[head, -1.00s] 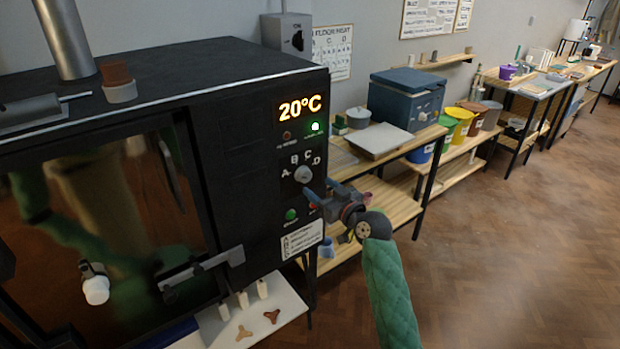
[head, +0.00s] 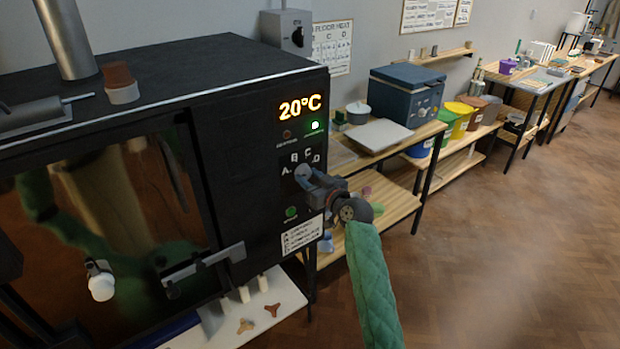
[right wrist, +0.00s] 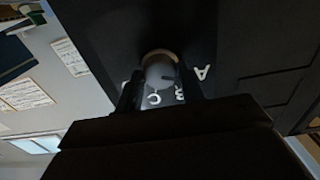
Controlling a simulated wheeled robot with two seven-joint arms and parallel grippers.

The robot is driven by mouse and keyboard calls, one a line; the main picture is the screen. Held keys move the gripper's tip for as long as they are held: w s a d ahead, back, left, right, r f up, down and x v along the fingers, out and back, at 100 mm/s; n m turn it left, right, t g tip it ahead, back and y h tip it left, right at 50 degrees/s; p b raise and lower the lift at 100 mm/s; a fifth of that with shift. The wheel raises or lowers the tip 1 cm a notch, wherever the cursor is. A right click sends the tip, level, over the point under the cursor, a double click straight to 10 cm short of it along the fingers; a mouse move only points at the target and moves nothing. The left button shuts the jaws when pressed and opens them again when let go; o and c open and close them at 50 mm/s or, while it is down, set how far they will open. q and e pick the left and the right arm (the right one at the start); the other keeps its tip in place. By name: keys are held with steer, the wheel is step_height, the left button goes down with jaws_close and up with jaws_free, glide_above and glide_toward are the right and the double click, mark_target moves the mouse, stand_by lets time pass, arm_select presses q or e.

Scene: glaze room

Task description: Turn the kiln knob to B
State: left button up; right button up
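The kiln (head: 250,190) is a black box with a lit 20°C display. Its knob (head: 302,171) is a small grey dial on the front panel, with the letters A, B, C and D around it. In the head view my right gripper (head: 309,180) is at the knob and partly covers it. In the right wrist view the round knob (right wrist: 158,72) is between the two dark fingers, with A, B and C readable. A dark mark on the knob points roughly towards A and B; I cannot tell which. Whether the fingers press on it is unclear. My left gripper is not in view.
A green button (head: 291,212) and an instruction label (head: 302,235) are below the knob. A green lamp (head: 315,125) is lit above it. A wooden shelf unit (head: 395,205) stands right of the kiln. The floor (head: 500,250) at the right is clear.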

steer(key=shift+c, duration=1.2)
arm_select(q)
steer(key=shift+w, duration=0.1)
arm_select(e)
steer(key=shift+m, duration=0.3)
steer(key=shift+r+m, duration=0.1)
steer(key=shift+m, duration=0.8)
steer(key=m+p, duration=0.1)
steer(key=m, duration=0.2)
steer(key=m+p, duration=0.1)
steer(key=m, duration=0.1)
steer(key=shift+m, duration=0.7)
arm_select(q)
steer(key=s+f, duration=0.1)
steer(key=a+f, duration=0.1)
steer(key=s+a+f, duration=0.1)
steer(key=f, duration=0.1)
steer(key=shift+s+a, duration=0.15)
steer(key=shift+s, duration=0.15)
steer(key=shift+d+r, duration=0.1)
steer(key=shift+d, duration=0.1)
